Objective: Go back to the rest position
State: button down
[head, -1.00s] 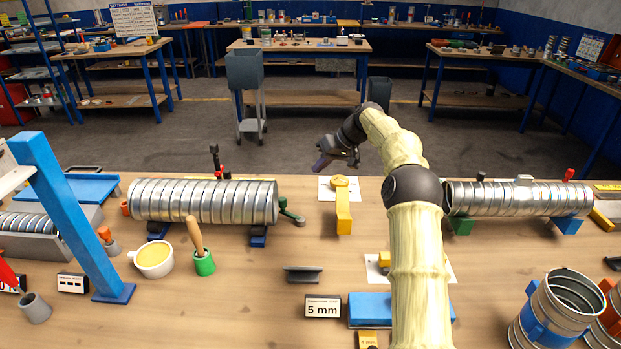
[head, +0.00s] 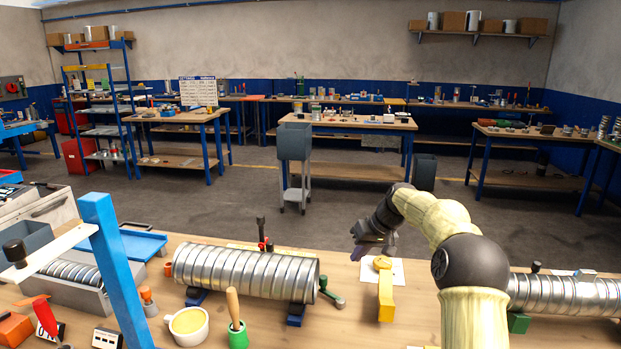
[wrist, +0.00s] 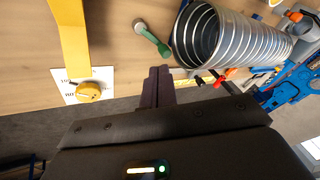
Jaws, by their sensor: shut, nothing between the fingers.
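My gripper (head: 362,250) is raised over the far edge of the workbench, a little right of the left spiral duct (head: 247,272). In the wrist view its two dark fingers (wrist: 157,85) lie side by side, shut with nothing between them. The left duct lies on blue supports, and its open end (wrist: 197,38) shows in the wrist view, apart from the fingers. A second spiral duct (head: 565,294) lies at the right, partly behind my arm. A yellow bracket (head: 385,292) stands on the bench near my gripper, with a round yellow knob on a white card.
A cream-coloured cup (head: 188,325) and a green pot (head: 237,336) with a wooden handle stand at the front. A blue post (head: 112,265) rises at the left. A grey cart (head: 295,160) and a dark bin (head: 424,172) stand on the floor beyond the bench.

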jog(key=s+f+m+h+p, duration=0.1)
jog(key=s+f+h, duration=0.1)
jog(key=s, duration=1.6)
jog(key=s+f+m+h+p, duration=0.1)
jog(key=s+f+m+h, duration=0.1)
jog(key=s, duration=1.6)
jog(key=shift+d+f+h, duration=0.4)
jog(key=shift+d+f, duration=0.05)
jog(key=shift+f, duration=0.3)
